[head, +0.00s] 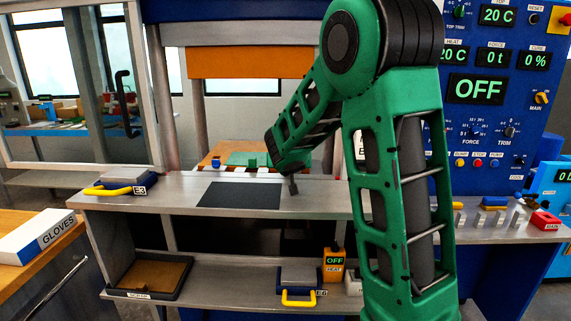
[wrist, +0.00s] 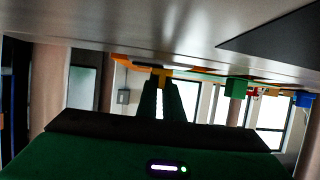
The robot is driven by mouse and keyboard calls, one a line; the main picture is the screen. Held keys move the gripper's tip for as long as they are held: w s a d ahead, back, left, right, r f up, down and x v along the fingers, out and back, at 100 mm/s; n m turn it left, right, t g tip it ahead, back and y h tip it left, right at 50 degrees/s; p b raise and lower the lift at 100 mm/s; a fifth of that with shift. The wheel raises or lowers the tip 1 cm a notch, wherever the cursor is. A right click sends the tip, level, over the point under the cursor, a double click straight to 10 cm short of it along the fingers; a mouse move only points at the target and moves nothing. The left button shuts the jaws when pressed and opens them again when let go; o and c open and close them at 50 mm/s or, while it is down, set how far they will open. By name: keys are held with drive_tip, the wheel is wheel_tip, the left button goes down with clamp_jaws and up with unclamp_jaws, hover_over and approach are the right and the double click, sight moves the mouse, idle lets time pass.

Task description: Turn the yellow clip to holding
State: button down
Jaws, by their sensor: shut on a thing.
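My gripper (wrist: 161,84) points away from the camera in the wrist view, with its two dark fingers close together. A yellow piece (wrist: 160,73) shows at the fingertips, just by the grey bench surface; it looks like the yellow clip, and the fingers are shut on it. Which way the clip is turned, and any label by it, I cannot tell. In the head view my gripper (head: 292,186) is small and dark, low over the bench, right of a black mat; the clip cannot be made out there.
The grey bench (head: 180,190) carries the black mat (head: 240,195) and a yellow-handled plate marked E3 (head: 120,188). A lower shelf holds a tray (head: 150,275), another yellow-handled plate (head: 298,280) and an orange heat box (head: 334,265). A blue control panel (head: 490,110) stands at right.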

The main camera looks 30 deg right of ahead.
drive_tip(key=shift+w+n+t+y, duration=0.1)
drive_tip(key=shift+n+t+y, duration=0.3)
drive_tip(key=shift+r+n+t+y, duration=0.1)
drive_tip(key=shift+n+t+y, duration=0.2)
drive_tip(key=shift+n+y, duration=0.5)
drive_tip(key=n+y, duration=0.3)
drive_tip(key=y, duration=0.1)
drive_tip(key=shift+t, duration=0.4)
drive_tip(key=shift+a+n+g+y, duration=0.2)
drive_tip(key=shift+n+g+y, duration=0.05)
drive_tip(key=shift+n+y, duration=1.2)
drive_tip(key=shift+a+n+g+y, duration=0.15)
drive_tip(key=shift+n+g+y, duration=0.1)
drive_tip(key=shift+n+y, duration=1.15)
drive_tip(key=shift+y, duration=0.35)
drive_tip(key=c, duration=1.9)
unclamp_jaws()
drive_tip(key=shift+a, duration=0.1)
